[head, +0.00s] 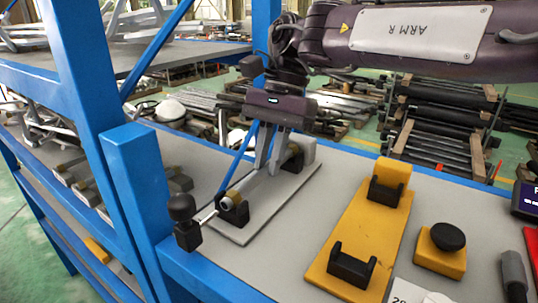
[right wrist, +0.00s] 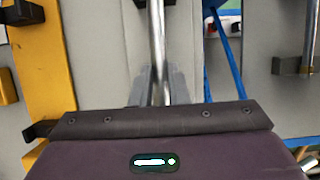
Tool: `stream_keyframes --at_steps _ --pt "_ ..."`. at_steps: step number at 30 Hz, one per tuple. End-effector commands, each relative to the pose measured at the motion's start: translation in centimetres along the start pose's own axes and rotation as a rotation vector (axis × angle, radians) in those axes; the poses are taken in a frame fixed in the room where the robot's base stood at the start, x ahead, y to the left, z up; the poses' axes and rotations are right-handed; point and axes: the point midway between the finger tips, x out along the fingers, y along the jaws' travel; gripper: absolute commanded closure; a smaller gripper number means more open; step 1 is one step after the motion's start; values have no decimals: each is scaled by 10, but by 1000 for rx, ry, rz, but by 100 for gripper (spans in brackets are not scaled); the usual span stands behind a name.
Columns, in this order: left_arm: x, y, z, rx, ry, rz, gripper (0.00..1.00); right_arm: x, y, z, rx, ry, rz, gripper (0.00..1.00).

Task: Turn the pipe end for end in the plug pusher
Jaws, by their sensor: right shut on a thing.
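The plug pusher (head: 245,233) is a grey plate with black cradles and a grey end block. A black-knobbed rod (head: 183,207) sits at its near left end. The metal pipe (head: 240,192) lies along the pusher, its near end at the near black cradle (head: 234,212). My right gripper (head: 269,162) reaches down over the pipe and is shut on it between the cradles. In the right wrist view the pipe (right wrist: 157,45) runs up from between the fingers. Its far end is partly hidden by the gripper. My left gripper is not in view.
Right of the pusher is a yellow stand (head: 335,247) with two empty black cradles. Beyond it are a yellow block with a black button (head: 446,237) and dark and red handled items (head: 514,275). A blue post (head: 135,190) rises close at the left. Bare grey table lies between pusher and stand.

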Motion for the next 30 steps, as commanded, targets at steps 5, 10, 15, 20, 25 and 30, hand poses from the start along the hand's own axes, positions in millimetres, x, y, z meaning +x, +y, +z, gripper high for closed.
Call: stream_keyframes --at_steps 5,10,15,20,25,30 --pt "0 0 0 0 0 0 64 0 0 0 0 0 -1 66" --pt "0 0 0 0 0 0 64 0 0 0 0 0 -1 60" --pt "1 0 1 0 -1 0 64 -1 0 0 0 0 0 60" --pt "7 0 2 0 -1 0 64 -14 -1 -1 -1 1 -4 60" --pt "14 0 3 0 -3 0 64 -41 -1 -1 -2 1 -4 60" --pt "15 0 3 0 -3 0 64 -64 -1 0 -2 0 -2 60"
